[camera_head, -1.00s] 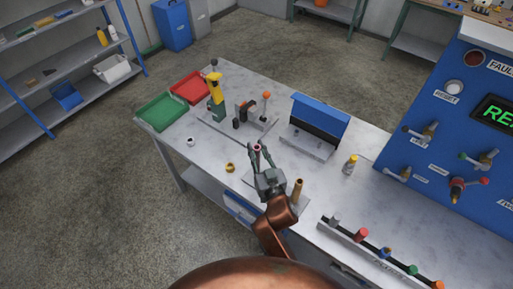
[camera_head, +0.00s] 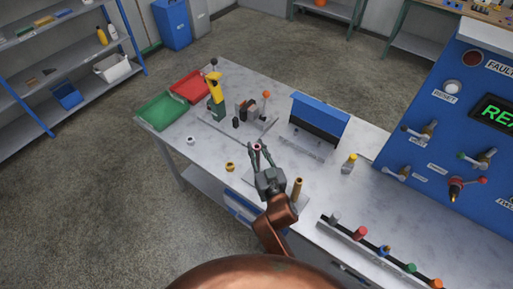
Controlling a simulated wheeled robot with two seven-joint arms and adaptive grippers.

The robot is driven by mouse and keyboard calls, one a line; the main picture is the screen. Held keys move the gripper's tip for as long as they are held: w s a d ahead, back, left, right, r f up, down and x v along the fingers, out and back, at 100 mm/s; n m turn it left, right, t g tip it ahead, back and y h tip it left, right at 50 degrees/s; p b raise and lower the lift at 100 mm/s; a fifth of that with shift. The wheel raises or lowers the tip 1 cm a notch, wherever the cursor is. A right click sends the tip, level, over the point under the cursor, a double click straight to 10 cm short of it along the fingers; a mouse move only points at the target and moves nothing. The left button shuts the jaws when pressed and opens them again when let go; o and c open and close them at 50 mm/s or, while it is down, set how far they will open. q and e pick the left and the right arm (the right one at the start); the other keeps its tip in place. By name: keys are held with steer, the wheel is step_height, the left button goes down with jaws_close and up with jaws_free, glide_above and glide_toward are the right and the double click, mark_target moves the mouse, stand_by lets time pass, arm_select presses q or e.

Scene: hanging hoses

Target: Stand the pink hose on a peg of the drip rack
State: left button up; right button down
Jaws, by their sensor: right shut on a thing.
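My right gripper (camera_head: 259,149) is over the workbench, with its fingers pointing away from me. It is shut on a small pink piece (camera_head: 256,147), which I take to be the pink hose; only its round end shows between the fingertips. A pale plate (camera_head: 251,180) lies under my right gripper, with a brown upright cylinder (camera_head: 298,188) at its right end. This may be the drip rack, but my gripper and arm hide most of it and I cannot make out its pegs. My left gripper is not in view.
A rail with several coloured caps (camera_head: 361,233) lies at the front right. A blue-topped box (camera_head: 320,117), a yellow-capped bottle (camera_head: 349,163), a brass ring (camera_head: 230,167) and red (camera_head: 191,87) and green (camera_head: 163,111) trays are on the bench. A blue panel (camera_head: 440,140) stands right.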

mark_target(258, 159)
steer(key=shift+p, duration=0.5)
stand_by(0.8)
steer(key=shift+f+b, duration=1.45)
steer(key=shift+f, duration=0.85)
steer(key=c, duration=1.7)
jaws_free()
steer(key=shift+s+a, duration=0.1)
steer(key=shift+o, duration=0.2)
